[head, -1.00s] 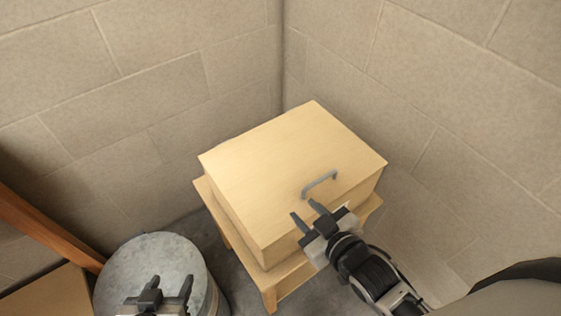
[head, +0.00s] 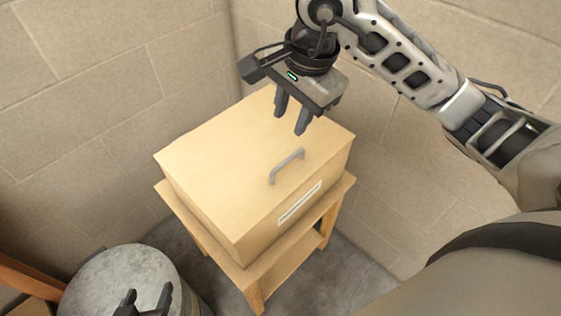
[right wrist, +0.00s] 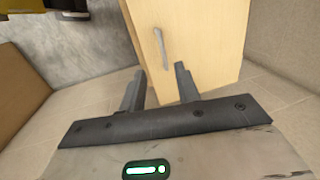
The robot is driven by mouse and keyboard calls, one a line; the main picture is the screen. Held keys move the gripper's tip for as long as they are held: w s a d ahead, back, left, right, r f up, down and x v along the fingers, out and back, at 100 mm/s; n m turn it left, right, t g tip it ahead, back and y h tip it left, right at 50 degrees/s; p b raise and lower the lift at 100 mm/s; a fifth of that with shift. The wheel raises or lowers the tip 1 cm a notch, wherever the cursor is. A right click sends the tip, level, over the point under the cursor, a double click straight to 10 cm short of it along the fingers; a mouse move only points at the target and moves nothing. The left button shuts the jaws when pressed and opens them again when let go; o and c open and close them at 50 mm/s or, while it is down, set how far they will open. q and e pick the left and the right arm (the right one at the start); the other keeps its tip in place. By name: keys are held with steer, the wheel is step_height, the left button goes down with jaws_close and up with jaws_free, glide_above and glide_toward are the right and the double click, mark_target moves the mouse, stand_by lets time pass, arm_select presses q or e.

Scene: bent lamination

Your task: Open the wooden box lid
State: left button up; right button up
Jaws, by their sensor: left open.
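The wooden box (head: 211,220) is pale and its flat lid (head: 225,155) lies closed. A grey bar handle (head: 286,166) is on the lid near the front edge; it also shows in the right wrist view (right wrist: 160,48). My right gripper (head: 290,122) is open and empty, fingers pointing down, over the lid and just behind the handle in the picture. Both its fingers show apart in the right wrist view (right wrist: 157,82), and neither touches the handle there. My left gripper (head: 145,300) is open at the bottom edge of the head view, partly cut off, in front of a drum.
The box stands on a small wooden table (head: 257,284) in a corner of block walls (head: 100,100). A grey metal drum (head: 118,270) stands at the lower left. A wooden beam (head: 22,279) is at the left edge. Concrete floor shows between drum and table.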

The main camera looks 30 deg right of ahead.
mark_target(279, 166)
steer(key=w+f, duration=0.1)
steer(key=f, duration=0.4)
steer(key=w+f, duration=0.1)
steer(key=f, duration=0.4)
steer(key=w+f, duration=0.1)
steer(key=f, duration=0.4)
steer(key=shift+a+f, duration=0.25)
jaws_close()
